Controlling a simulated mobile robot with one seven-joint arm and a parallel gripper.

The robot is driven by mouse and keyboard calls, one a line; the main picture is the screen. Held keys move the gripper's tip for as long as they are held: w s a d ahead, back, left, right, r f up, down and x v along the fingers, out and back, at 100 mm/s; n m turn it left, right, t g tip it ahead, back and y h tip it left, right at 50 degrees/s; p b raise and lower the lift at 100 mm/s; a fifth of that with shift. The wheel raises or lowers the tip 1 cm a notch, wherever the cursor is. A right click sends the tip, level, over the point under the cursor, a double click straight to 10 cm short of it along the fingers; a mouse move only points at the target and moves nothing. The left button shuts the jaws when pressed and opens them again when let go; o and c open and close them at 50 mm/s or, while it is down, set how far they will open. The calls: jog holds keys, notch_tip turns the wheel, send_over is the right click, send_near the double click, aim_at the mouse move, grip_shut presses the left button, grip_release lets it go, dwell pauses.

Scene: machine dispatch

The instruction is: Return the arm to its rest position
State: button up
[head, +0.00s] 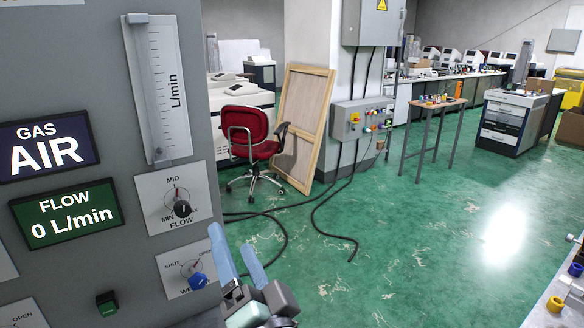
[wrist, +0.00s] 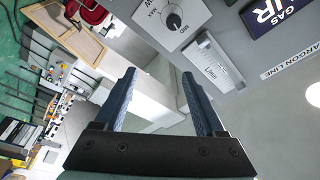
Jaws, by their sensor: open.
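My gripper (head: 237,256) is in front of the grey gas panel (head: 90,140), at its lower right corner in the head view. Its two blue fingers stand apart with nothing between them, and it also shows in the wrist view (wrist: 158,88). The black FLOW knob (head: 182,209) and the blue knob (head: 198,280) are close to the fingers in the head view. I cannot tell whether a finger touches the panel. The displays read GAS AIR (head: 45,145) and FLOW 0 L/min (head: 68,216). Most of my arm is out of view.
A red office chair (head: 250,140) and a wooden frame (head: 302,125) stand behind the panel. Cables lie on the green floor (head: 400,250), which is otherwise open at the centre right. A narrow table (head: 436,103) and a drawer cabinet (head: 508,125) stand further back.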

jog(key=s+d+r+n+t+h+p, duration=0.1)
jog(key=s+d+r+n+t+h, duration=0.1)
jog(key=r, duration=0.9)
jog(key=s+d+r+n+t+h+p, duration=0.1)
jog(key=s+d+r+t+h, duration=0.2)
jog(key=s+r, duration=0.3)
jog(key=s+d+r+n+t+h+p, duration=0.1)
jog(key=s+d+r+n+t+h, duration=0.1)
jog(key=r, duration=1.4)
jog(key=shift+s+d+r+n+t+h, duration=0.25)
jog(key=shift+s+d+t+h, duration=0.35)
jog(key=shift+s+t, duration=0.5)
jog(key=shift+w+a+f, duration=0.1)
jog(key=shift+w+a, duration=0.05)
